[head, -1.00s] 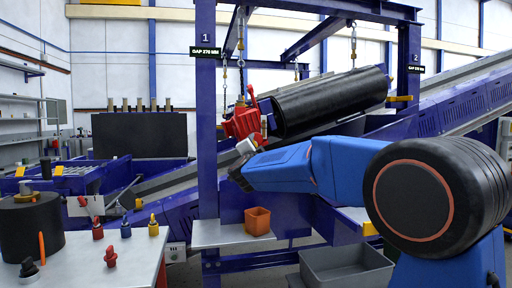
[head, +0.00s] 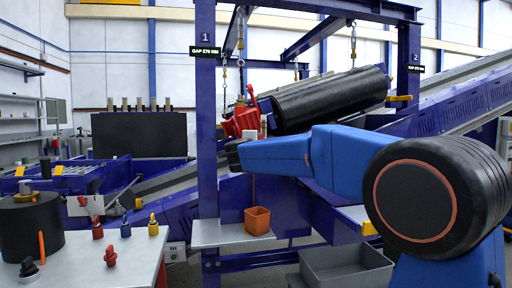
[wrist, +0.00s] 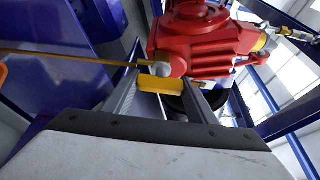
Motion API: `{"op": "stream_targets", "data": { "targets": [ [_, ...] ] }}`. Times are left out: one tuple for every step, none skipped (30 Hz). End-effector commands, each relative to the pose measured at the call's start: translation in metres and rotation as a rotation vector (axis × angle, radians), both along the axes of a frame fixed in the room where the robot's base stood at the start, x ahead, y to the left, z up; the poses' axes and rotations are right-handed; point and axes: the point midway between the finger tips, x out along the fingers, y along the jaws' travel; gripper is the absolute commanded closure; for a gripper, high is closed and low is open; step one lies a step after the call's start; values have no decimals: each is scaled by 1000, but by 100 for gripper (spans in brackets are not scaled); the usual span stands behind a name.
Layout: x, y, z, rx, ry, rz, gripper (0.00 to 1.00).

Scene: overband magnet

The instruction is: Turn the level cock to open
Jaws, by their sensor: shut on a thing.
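The level cock has a yellow lever (wrist: 160,84) and a pale round body (wrist: 164,68), low on the red gearbox (wrist: 200,40) in the wrist view. My gripper (wrist: 163,90) is shut on the yellow lever, one finger on each side. In the head view the red gearbox (head: 241,122) hangs beside the black drum, and my arm's end hides the cock and the fingers. A thin amber line (wrist: 70,56) runs from the cock in the wrist view. In the head view it runs down (head: 254,190) to the orange cup (head: 257,220); it looks like a stream.
The orange cup stands on a grey shelf (head: 215,234) below my arm. A blue post (head: 207,120) rises close to the left of the gearbox. The black drum (head: 330,99) is to its right. A grey bin (head: 345,268) and a table with several small coloured items (head: 75,265) are lower.

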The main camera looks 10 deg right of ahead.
Motion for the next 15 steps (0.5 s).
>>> {"op": "stream_targets", "data": {
  "targets": [
    [0, -1, -1, 5, 1, -2, 71],
    [0, -1, -1, 6, 2, -2, 71],
    [0, -1, -1, 7, 1, -2, 71],
    [0, -1, -1, 8, 1, -2, 71],
    [0, -1, -1, 8, 1, -2, 71],
    [0, -1, -1, 8, 1, -2, 71],
    [0, -1, -1, 8, 1, -2, 71],
    [0, -1, -1, 8, 1, -2, 71],
    [0, -1, -1, 8, 1, -2, 71],
    [0, -1, -1, 8, 1, -2, 71],
    [0, -1, -1, 8, 1, -2, 71],
    [0, -1, -1, 8, 1, -2, 71],
    [0, -1, -2, 7, 1, -2, 44],
    [0, -1, -1, 7, 1, -2, 37],
    [0, -1, -1, 7, 1, -2, 30]
  ]
}}
